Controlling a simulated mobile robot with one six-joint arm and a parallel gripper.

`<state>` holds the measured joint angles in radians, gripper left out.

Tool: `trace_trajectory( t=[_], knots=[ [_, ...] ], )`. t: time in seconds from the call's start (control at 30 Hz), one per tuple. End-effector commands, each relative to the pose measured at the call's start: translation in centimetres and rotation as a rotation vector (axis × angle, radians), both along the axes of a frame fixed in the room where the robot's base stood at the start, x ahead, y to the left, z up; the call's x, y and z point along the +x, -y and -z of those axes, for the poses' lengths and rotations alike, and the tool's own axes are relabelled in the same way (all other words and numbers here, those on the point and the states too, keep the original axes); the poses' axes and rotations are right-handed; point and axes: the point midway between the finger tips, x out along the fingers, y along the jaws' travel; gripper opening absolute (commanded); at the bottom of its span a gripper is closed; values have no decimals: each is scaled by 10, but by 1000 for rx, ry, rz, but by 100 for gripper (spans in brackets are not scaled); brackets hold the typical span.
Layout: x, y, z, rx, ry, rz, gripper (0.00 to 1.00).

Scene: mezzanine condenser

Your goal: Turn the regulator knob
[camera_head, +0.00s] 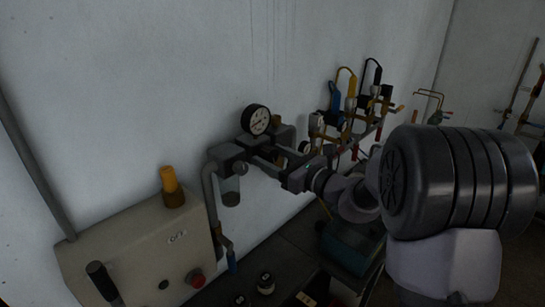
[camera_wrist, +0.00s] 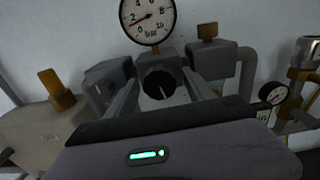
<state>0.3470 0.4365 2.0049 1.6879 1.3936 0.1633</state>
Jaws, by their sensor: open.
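The regulator knob (camera_wrist: 160,84) is a dark round knob with a pale mark line, below the pressure gauge in the wrist view. The white-faced gauge (camera_wrist: 148,20) reads in bar, and it also shows in the head view (camera_head: 256,120). My gripper (camera_wrist: 161,78) is open, with one finger on each side of the knob. I cannot tell whether either finger touches it. In the head view my gripper (camera_head: 262,160) reaches in from the right, just below the gauge, and the knob is hidden or too dark to make out.
A beige control box (camera_head: 140,255) with an orange lamp (camera_head: 172,187), a black lever and a red button (camera_head: 196,279) stands at the left. To the right, a pipe manifold with blue, yellow and black handles (camera_head: 352,88) runs along the wall. A smaller gauge (camera_wrist: 273,93) sits right of my gripper.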

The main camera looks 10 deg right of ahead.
Motion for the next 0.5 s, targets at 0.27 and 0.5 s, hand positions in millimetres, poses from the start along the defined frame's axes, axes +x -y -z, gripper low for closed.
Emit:
trace_trajectory(
  t=[0.27, 0.5],
  knots=[
    [0, 0, 0, -1, 1, 0, 30],
    [-1, 0, 0, 0, 0, 0, 0]
  ],
)
